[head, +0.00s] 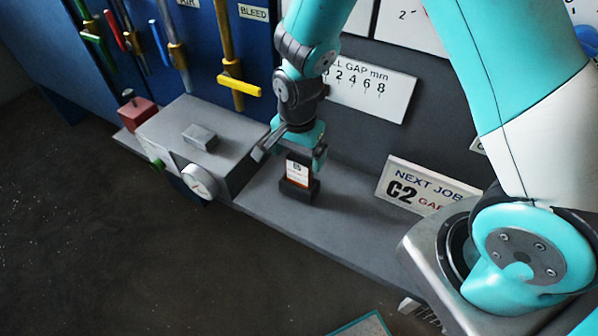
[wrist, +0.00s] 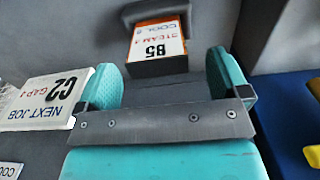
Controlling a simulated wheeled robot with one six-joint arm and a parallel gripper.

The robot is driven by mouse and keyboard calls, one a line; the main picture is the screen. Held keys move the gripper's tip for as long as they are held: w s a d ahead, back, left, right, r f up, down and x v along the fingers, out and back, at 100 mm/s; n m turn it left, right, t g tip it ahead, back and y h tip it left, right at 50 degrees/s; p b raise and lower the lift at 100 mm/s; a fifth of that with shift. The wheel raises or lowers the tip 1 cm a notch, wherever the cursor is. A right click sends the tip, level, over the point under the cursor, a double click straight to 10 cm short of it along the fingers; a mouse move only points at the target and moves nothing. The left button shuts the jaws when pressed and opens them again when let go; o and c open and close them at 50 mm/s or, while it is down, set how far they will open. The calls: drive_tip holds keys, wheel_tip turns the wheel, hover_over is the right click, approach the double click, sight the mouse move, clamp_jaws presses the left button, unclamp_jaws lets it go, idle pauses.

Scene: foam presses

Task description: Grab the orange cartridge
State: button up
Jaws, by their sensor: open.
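The orange cartridge (head: 298,172) stands upright in a dark holder (head: 299,192) on the grey ledge; its front carries a white label. In the wrist view the cartridge (wrist: 157,42) shows an orange edge and a label reading B5, STEAM and COOL, with the dark holder (wrist: 182,10) around its far end. My gripper (head: 298,146) is open above and around the cartridge's top in the head view. In the wrist view its two teal fingers (wrist: 165,75) are spread, with the cartridge just ahead of the gap between them. I cannot tell whether they touch it.
A grey box with a dial (head: 200,181) stands on the ledge left of the cartridge, with a red block (head: 138,113) beyond it. A NEXT JOB C2 sign (head: 425,187) leans at the right. Valve handles (head: 238,85) hang on the blue panel behind. The ledge (head: 345,225) is clear right of the holder.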

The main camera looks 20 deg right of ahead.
sight(299, 173)
drive_tip(key=shift+s+d+f+p, duration=0.15)
drive_tip(key=shift+f+p, duration=0.7)
drive_tip(key=shift+f, duration=1.25)
drive_tip(key=c, duration=1)
